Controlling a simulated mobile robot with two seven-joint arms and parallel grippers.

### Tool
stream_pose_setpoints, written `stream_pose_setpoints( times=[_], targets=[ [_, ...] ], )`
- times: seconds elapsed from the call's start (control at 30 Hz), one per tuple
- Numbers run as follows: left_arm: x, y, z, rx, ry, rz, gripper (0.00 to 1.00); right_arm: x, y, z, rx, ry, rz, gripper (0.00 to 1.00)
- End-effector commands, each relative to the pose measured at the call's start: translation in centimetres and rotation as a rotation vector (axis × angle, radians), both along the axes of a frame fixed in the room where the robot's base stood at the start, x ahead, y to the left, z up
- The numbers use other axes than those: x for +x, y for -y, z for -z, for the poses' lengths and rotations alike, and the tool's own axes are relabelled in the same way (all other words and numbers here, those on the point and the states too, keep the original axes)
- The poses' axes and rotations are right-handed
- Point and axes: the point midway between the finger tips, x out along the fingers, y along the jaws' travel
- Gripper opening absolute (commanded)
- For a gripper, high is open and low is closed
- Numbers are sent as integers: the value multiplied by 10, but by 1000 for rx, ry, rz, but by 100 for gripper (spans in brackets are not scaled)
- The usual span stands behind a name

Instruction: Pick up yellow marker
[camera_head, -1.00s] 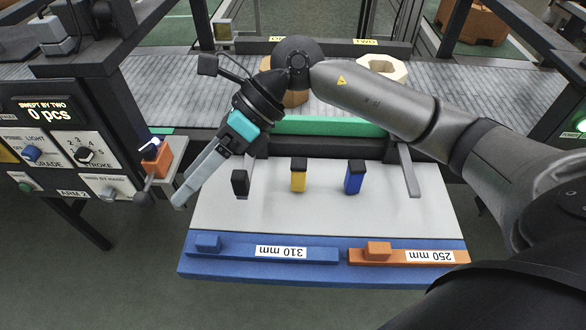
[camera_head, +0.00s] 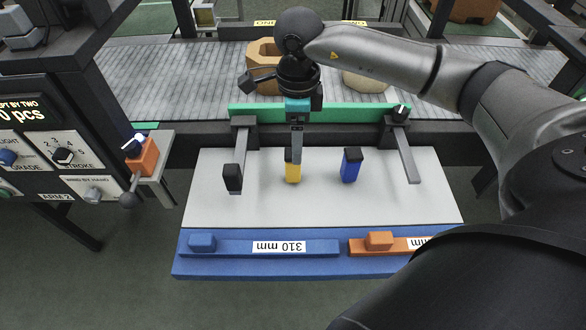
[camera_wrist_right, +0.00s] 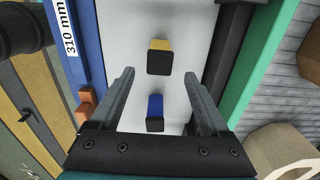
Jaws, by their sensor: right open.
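The yellow marker (camera_head: 293,174) stands upright with a black cap on the pale board (camera_head: 325,205), between a black marker (camera_head: 232,179) and a blue marker (camera_head: 351,167). My right gripper (camera_head: 296,155) is above and partly in front of the yellow marker's top in the head view. In the right wrist view the gripper (camera_wrist_right: 158,76) is open with nothing held. There the yellow marker (camera_wrist_right: 159,45) lies just past the fingertips, and the blue marker (camera_wrist_right: 155,105) shows between the fingers. I cannot tell the height gap. My left gripper is not in view.
A blue strip (camera_head: 220,270) with a 310 mm bar and an orange bar (camera_head: 378,242) edges the front of the board. Grey arms (camera_head: 405,160) reach over it from a green rail (camera_head: 350,113). A control panel (camera_head: 50,150) stands at left.

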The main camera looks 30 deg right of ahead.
Motion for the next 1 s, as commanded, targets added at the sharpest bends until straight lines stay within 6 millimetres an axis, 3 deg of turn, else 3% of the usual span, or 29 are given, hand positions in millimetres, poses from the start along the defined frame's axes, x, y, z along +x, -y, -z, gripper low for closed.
stream_pose_setpoints(
  times=[0.33, 0.6, 0.83, 1.0],
  targets=[
    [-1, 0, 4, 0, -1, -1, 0, 1, -3, 25, 1, -1, 0, 80],
    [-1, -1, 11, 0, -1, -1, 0, 3, -7, 64, 1, -1, 1, 80],
    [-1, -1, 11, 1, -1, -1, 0, 3, -7, 66, 1, 2, 0, 80],
    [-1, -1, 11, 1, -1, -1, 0, 3, -7, 66, 1, 2, 0, 63]
  ],
)
